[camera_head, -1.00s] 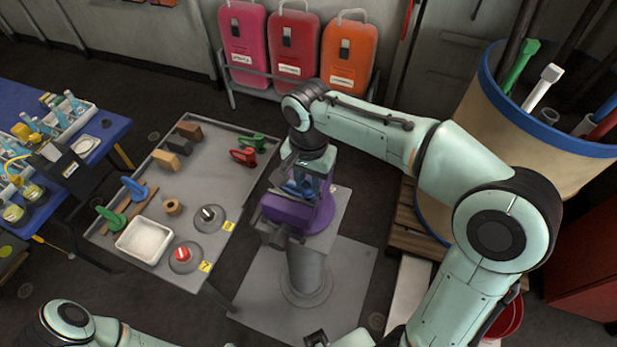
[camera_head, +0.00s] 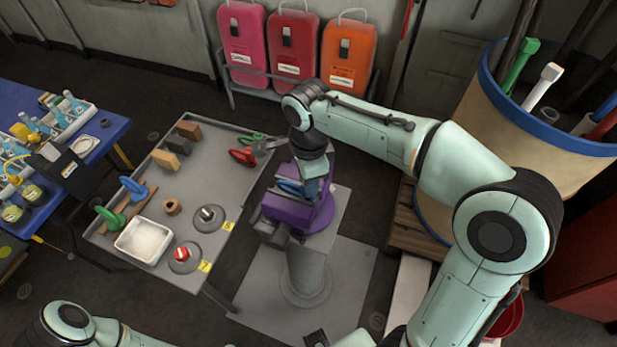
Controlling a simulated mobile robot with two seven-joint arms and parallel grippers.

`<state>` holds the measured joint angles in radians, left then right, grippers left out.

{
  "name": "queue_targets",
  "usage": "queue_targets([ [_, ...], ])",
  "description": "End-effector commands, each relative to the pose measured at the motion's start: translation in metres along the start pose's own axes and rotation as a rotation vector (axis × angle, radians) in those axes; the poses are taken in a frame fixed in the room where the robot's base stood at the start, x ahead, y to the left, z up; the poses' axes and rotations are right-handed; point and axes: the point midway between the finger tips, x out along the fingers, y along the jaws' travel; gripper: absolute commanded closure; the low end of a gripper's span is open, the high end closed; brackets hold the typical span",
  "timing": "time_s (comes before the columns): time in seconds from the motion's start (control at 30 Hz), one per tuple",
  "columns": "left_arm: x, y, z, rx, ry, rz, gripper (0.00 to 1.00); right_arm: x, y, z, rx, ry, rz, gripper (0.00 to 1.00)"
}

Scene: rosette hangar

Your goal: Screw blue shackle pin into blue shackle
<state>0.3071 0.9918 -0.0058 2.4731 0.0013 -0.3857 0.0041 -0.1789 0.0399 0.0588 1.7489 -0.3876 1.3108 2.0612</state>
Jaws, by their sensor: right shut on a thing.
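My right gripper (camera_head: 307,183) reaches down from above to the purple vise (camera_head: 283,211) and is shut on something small. It is likely the blue shackle pin, but the gripper hides it. The blue shackle (camera_head: 289,187) shows in part at the vise jaws, right beside the fingers. How far the pin sits in the shackle cannot be seen. My left gripper is out of view; only part of my left arm shows at the bottom left.
A grey table (camera_head: 205,165) left of the vise bears a red shackle (camera_head: 243,156), another blue piece (camera_head: 134,188), a green piece (camera_head: 108,217), blocks and a white tray (camera_head: 143,240). A barrel of poles (camera_head: 520,120) stands at the right.

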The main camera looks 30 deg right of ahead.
Motion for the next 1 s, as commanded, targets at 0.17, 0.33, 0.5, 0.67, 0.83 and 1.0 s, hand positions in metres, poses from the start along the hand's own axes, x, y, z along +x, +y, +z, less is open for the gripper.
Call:
queue_targets([
  [0.17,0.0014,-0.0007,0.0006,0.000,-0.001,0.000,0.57,0.0010,0.0004,0.0000,0.192,0.001,0.001,1.00],
  [0.33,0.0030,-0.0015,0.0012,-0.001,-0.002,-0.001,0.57,0.0014,0.0008,0.0002,0.459,0.001,0.001,1.00],
  [0.5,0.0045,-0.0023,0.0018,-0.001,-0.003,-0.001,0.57,0.0016,0.0010,0.0003,0.710,0.001,0.001,1.00],
  [0.67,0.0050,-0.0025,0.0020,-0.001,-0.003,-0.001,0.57,0.0016,0.0011,0.0004,0.832,0.001,0.001,1.00],
  [0.83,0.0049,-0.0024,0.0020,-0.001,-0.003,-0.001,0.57,0.0014,0.0011,0.0003,0.842,0.001,0.001,1.00],
  [1.0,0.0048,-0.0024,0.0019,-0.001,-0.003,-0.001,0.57,0.0014,0.0011,0.0004,0.841,0.001,0.001,0.41],
])
